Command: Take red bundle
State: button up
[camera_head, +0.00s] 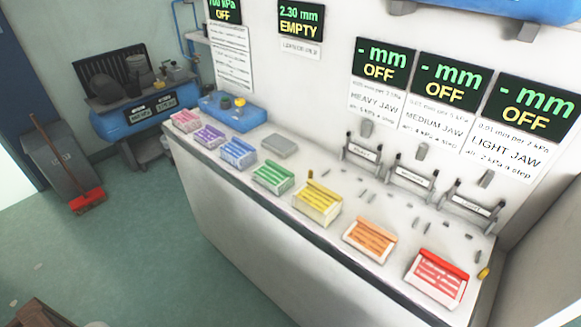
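A red bundle (437,277) with white sides lies at the near right end of the long white counter, close to its front edge. It is the last in a row of similar bundles in different colours. My gripper is not in view, and nothing touches the red bundle.
An orange bundle (369,239) and a yellow bundle (318,203) lie left of the red one. A small yellow object (484,273) is at its right. Three jaw stands, including the light jaw (472,209), stand behind on the counter (280,243). Green floor (130,240) is open at left.

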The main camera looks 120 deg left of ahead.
aim_at(438, 280)
jog(key=k+j+u, duration=0.1)
jog(key=u, duration=3.4)
